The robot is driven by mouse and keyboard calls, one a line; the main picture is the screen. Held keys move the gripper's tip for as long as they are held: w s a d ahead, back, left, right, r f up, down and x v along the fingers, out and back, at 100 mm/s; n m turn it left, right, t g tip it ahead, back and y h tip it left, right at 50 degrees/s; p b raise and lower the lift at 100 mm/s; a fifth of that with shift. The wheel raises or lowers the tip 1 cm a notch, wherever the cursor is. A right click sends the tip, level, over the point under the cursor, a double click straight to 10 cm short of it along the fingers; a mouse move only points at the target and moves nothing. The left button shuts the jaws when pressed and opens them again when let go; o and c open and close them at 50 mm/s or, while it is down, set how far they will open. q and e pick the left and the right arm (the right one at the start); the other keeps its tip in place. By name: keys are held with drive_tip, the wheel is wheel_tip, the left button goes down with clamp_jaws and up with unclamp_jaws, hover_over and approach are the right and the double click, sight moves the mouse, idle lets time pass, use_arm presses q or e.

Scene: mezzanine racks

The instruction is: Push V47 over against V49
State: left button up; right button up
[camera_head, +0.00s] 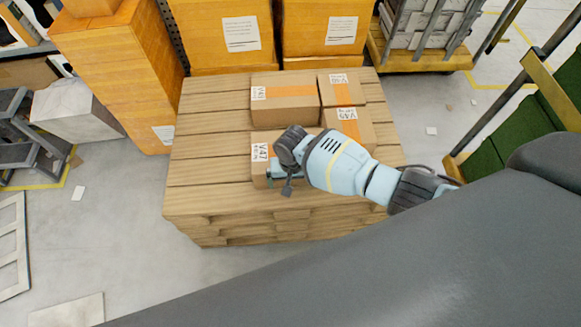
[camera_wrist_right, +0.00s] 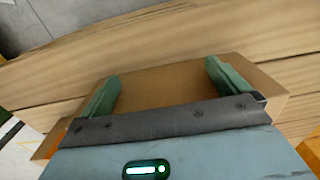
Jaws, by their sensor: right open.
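V47 (camera_head: 259,151) is a brown cardboard box with a white label, near the front middle of the wooden pallet stack. My right arm covers much of it. V49 (camera_head: 361,131) is a brown box with an orange tape strip and a label, to the right and a little farther back; a gap separates the two. My right gripper (camera_head: 283,180) is at V47, pointing down. In the right wrist view the gripper (camera_wrist_right: 162,80) is open, its two green fingers spread over the box V47 (camera_wrist_right: 160,90). Whether they touch it is unclear. My left gripper is out of view.
A wide taped box (camera_head: 285,107) and a small taped box (camera_head: 341,92) stand behind V47 and V49. The pallet's left side (camera_head: 210,150) is bare. Orange boxes (camera_head: 222,35) stand behind; a yellow-edged cart (camera_head: 425,58) is at the back right.

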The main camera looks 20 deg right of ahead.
drive_tip(key=shift+w+d+b, duration=0.2)
drive_tip(key=shift+w+b, duration=0.25)
drive_tip(key=shift+w, duration=0.2)
drive_tip(key=shift+w+d+b, duration=0.15)
drive_tip(key=shift+w+b, duration=0.3)
drive_tip(key=shift+w, duration=0.15)
drive_tip(key=shift+w+d+b, duration=0.25)
drive_tip(key=shift+w+b, duration=0.5)
drive_tip(key=shift+w, duration=0.1)
drive_tip(key=shift+w+d+b, duration=0.2)
drive_tip(key=shift+w+b, duration=0.4)
drive_tip(key=shift+w, duration=0.2)
drive_tip(key=shift+w+d+b, duration=0.2)
drive_tip(key=shift+w+b, duration=0.4)
drive_tip(key=shift+w, duration=0.05)
drive_tip(key=shift+w+d+b, duration=0.2)
drive_tip(key=shift+w+b, duration=0.4)
drive_tip(key=shift+s+a+r+p, duration=0.15)
drive_tip(key=shift+s+a+p, duration=0.1)
drive_tip(key=shift+s+p, duration=0.55)
drive_tip(key=shift+s+a+p, duration=0.2)
drive_tip(key=shift+s+p, duration=0.45)
drive_tip(key=shift+p, duration=0.4)
